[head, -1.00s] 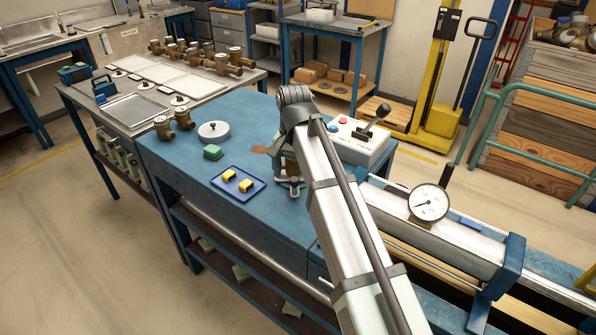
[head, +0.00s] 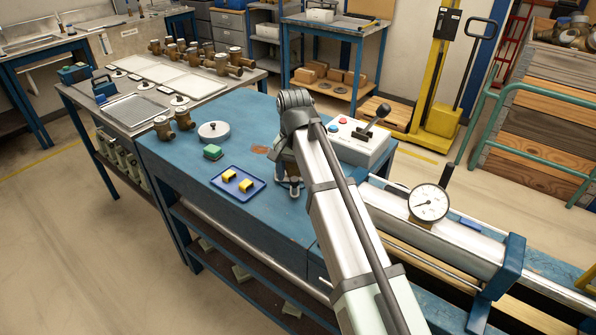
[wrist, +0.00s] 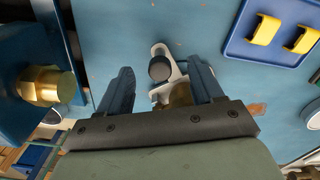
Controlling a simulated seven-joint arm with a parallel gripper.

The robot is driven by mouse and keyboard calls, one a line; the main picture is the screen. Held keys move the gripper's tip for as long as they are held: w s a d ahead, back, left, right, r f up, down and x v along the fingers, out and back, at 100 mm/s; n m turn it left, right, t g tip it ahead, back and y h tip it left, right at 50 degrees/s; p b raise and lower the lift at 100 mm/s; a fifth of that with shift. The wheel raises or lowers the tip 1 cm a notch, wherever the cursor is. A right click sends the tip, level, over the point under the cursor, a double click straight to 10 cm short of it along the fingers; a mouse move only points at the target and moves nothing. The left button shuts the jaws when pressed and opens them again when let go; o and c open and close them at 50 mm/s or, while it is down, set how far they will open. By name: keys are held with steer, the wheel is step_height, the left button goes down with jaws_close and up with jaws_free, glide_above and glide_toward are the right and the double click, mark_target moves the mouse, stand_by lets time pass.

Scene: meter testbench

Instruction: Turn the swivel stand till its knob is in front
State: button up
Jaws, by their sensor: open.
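The swivel stand (wrist: 161,50) is a small pale metal piece on the blue bench top, with a round dark knob (wrist: 160,68). In the wrist view the knob is on the far side of the stand, away from my palm. In the head view the stand (head: 292,190) is mostly hidden behind my arm, with its knob end showing toward the bench's front edge. My gripper (wrist: 160,72) is open, one finger on each side of the stand. I cannot tell whether either finger touches it. A brass-coloured part shows low between the fingers, partly hidden by my gripper.
A blue tray (head: 257,190) with yellow blocks lies left of the stand. A green block (head: 213,152) and a white round dish (head: 213,138) are beyond it. A control box (head: 350,145) stands to the right. A brass fitting (wrist: 45,85) is close left in the wrist view.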

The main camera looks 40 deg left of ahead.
steer(key=shift+a, duration=0.15)
steer(key=shift+s+a, duration=0.3)
steer(key=shift+a, duration=0.1)
steer(key=shift+a, duration=0.1)
